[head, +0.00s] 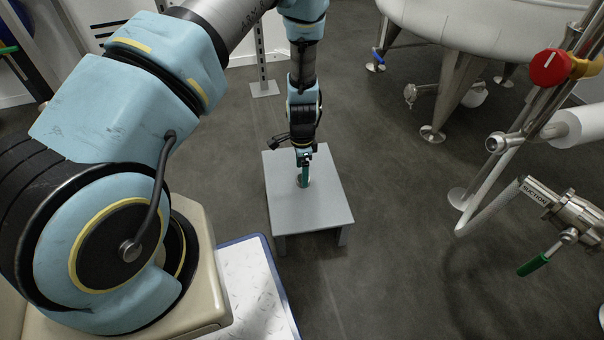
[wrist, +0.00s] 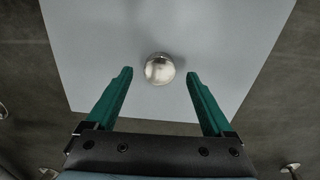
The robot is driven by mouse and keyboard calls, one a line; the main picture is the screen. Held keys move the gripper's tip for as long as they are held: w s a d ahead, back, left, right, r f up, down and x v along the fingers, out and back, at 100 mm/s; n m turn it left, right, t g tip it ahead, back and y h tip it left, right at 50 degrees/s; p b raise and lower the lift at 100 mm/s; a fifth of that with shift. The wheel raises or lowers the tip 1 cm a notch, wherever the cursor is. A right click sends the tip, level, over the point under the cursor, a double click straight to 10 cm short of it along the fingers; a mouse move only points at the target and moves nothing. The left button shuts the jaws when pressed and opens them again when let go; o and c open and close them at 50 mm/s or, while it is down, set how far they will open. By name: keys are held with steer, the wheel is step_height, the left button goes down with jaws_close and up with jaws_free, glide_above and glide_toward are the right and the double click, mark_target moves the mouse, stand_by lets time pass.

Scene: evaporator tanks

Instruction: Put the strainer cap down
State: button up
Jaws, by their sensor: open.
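The strainer cap (wrist: 159,69) is a small, shiny, rounded metal piece. In the wrist view it sits on the grey table top (wrist: 85,50), just beyond and between my gripper's fingertips. My gripper (wrist: 160,74) has two green fingers spread apart, with a gap on each side of the cap. In the head view my gripper (head: 304,172) points down over the grey table (head: 325,205). The cap is mostly hidden there behind the fingers.
To the right are a pipe with a suction label (head: 535,192), a green-handled valve (head: 533,264) and a red knob (head: 550,68). A large white tank (head: 470,20) on metal legs stands at the back right. The table top around the cap is bare.

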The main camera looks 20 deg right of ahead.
step_height(320, 180, up, 9)
steer(key=p, duration=0.2)
steer(key=w+a+r+n, duration=0.2)
steer(key=a+r+n, duration=0.2)
steer(key=a+r, duration=0.4)
steer(key=w+a+r+n, duration=0.2)
steer(key=a+r+n, duration=0.35)
steer(key=r, duration=0.35)
steer(key=s+a+r+n, duration=0.4)
steer(key=a+r, duration=0.2)
steer(key=a, duration=0.2)
steer(key=s+a+r+n+t, duration=0.1)
steer(key=s+a+r+n, duration=0.3)
steer(key=a, duration=0.4)
steer(key=shift+a+r+n+t, duration=0.15)
steer(key=shift+r+n+t, duration=0.15)
steer(key=shift+r+n, duration=0.45)
steer(key=shift+r, duration=0.3)
step_height(320, 180, up, 33)
steer(key=p, duration=3.3)
